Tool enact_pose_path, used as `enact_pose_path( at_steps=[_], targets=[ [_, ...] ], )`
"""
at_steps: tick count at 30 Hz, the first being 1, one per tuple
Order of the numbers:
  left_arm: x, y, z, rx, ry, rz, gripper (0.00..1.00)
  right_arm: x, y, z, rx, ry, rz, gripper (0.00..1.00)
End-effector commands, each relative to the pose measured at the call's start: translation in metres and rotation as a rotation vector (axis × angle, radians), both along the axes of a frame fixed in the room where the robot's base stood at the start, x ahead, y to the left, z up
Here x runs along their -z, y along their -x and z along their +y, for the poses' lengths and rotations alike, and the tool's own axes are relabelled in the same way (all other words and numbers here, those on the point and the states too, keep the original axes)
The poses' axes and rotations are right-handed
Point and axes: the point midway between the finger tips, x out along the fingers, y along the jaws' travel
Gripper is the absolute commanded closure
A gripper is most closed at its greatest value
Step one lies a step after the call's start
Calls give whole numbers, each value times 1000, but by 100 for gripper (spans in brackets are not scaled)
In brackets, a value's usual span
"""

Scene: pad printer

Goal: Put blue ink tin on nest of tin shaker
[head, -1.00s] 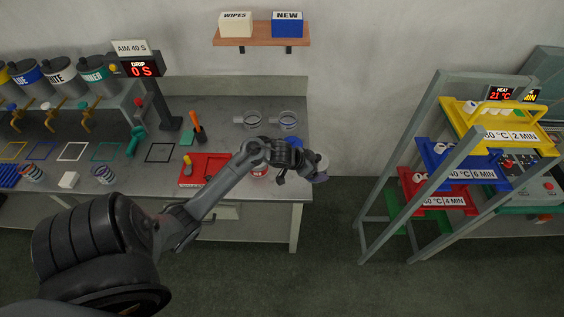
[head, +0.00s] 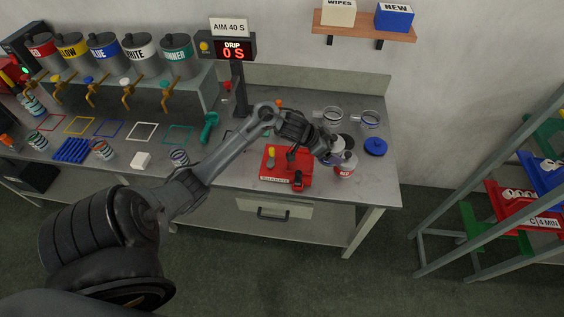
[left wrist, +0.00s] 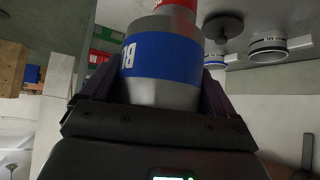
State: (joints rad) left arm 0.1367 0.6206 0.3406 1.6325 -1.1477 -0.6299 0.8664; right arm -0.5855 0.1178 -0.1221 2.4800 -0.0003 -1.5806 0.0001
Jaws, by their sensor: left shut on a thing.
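My left gripper (head: 331,153) is shut on the blue ink tin, a grey tin whose blue label with white letters fills the middle of the left wrist view (left wrist: 160,62). In the head view the gripper is over the right part of the bench, and the tin is small and partly hidden there. The red shaker (head: 268,176) with a white label sits on the bench left of the gripper. A dark and red part stands at its front right; its nest cannot be made out clearly. My right gripper is not in view.
A red-labelled tin (head: 345,171) stands on the bench close to the gripper. A drip display (head: 234,48) stands at the back. The rack (head: 474,215) is at right.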

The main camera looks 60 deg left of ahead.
Motion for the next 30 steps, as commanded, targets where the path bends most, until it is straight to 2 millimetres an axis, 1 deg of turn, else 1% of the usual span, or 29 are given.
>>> enact_pose_path(
  at_steps=[1,5,10,15,18,22,26,29,30],
  targets=[
    [1,-1,4,0,-1,-2,60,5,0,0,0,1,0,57],
    [9,6,17,-2,2,1,60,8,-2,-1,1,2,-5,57],
    [29,27,44,-5,1,3,60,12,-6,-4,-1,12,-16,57],
    [49,46,71,-4,2,1,60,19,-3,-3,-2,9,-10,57],
    [57,55,83,-3,1,0,60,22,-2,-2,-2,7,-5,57],
    [63,62,92,-1,1,0,60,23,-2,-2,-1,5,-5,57],
    [66,64,96,0,0,-1,60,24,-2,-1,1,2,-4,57],
    [74,64,96,-2,2,-1,60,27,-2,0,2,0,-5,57],
    [79,64,96,-1,3,-1,60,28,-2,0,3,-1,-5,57]
  ],
)
